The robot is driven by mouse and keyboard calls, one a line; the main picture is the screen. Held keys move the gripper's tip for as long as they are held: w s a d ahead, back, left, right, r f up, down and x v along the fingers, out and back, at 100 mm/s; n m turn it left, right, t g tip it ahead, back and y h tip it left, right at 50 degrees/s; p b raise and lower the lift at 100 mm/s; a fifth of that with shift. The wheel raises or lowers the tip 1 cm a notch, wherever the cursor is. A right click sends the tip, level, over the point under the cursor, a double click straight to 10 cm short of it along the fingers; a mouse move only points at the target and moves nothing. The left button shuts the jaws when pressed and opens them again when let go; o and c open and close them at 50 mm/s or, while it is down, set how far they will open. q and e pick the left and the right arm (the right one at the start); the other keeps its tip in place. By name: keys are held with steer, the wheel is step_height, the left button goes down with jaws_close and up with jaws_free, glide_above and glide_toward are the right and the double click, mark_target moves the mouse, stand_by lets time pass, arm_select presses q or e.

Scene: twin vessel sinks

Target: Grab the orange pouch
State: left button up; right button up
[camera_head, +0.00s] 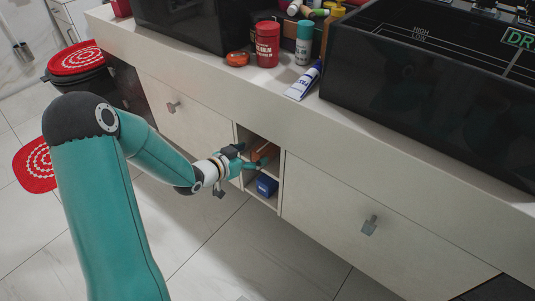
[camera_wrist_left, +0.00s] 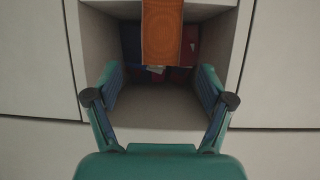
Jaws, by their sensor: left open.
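The orange pouch (camera_wrist_left: 161,32) shows at the top middle of the left wrist view, inside an open cubby of the cabinet. In the head view it is a small orange-brown shape (camera_head: 264,149) on the upper shelf, partly hidden by my gripper. My left gripper (camera_head: 252,157) is at the cubby's mouth. In the left wrist view its fingers (camera_wrist_left: 160,82) are spread wide, with nothing between the tips. The pouch is beyond them and apart from them. My right gripper is not in view.
The cubby's side walls (camera_wrist_left: 236,60) stand close on both sides of the fingers. A blue box (camera_head: 267,185) is on the shelf below. Drawer fronts with handles (camera_head: 370,226) flank the cubby. The countertop (camera_head: 210,75) above holds a red jar (camera_head: 267,45) and a tube (camera_head: 303,82).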

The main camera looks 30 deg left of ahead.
mark_target(263, 147)
arm_select(q)
steer(key=x, duration=0.2)
steer(key=shift+w+f, duration=0.1)
steer(key=shift+w, duration=0.2)
steer(key=shift+r+b+x, duration=0.2)
steer(key=shift+b+x, duration=0.35)
steer(key=shift+x, duration=0.75)
steer(key=shift+r+b+x, duration=0.2)
steer(key=shift+b+x, duration=0.3)
steer(key=shift+x, duration=0.8)
steer(key=shift+w, duration=0.15)
steer(key=shift+c, duration=0.3)
steer(key=c, duration=1.3)
